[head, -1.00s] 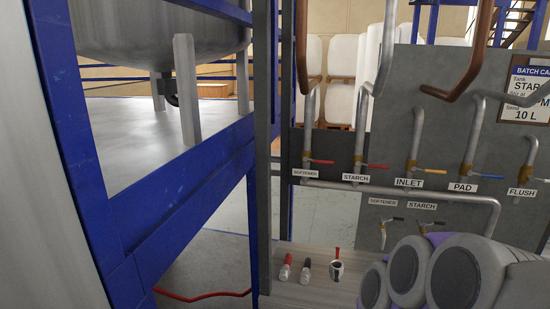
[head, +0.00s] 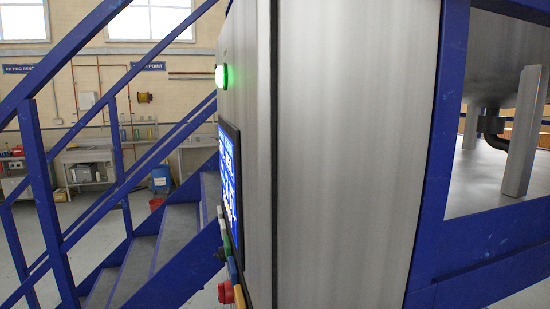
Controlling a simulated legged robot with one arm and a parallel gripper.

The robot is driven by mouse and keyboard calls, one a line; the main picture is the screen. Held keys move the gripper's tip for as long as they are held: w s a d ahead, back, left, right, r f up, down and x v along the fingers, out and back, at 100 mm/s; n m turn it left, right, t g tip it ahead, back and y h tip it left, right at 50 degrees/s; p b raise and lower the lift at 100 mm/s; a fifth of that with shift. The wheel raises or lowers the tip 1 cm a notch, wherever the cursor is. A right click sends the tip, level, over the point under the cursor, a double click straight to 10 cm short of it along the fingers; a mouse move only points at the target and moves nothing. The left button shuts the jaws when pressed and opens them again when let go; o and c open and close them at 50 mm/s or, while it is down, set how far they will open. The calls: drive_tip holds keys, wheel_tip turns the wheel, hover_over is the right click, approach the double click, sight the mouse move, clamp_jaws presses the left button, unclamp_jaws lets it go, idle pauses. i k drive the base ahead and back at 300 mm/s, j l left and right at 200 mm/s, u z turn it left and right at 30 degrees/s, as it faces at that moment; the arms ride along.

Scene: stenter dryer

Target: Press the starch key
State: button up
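A steel control cabinet (head: 345,150) fills the middle of the head view. Its panel side faces left and is seen at a steep angle. On that side are a lit green lamp (head: 221,77), a blue-lit screen (head: 229,180) and a column of coloured keys (head: 231,262) below it. A red mushroom button (head: 226,293) sticks out at the bottom. The angle is too steep to read any key label, so I cannot tell which is the starch key. My gripper is not in view.
Blue-railed stairs (head: 160,235) rise at the left, close to the panel side. A blue frame post (head: 438,150) and a tank on legs (head: 515,130) stand at the right. Benches (head: 85,165) and a blue drum (head: 160,178) are at the back left.

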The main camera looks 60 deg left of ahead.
sight(222, 226)
drive_tip(key=u, duration=2)
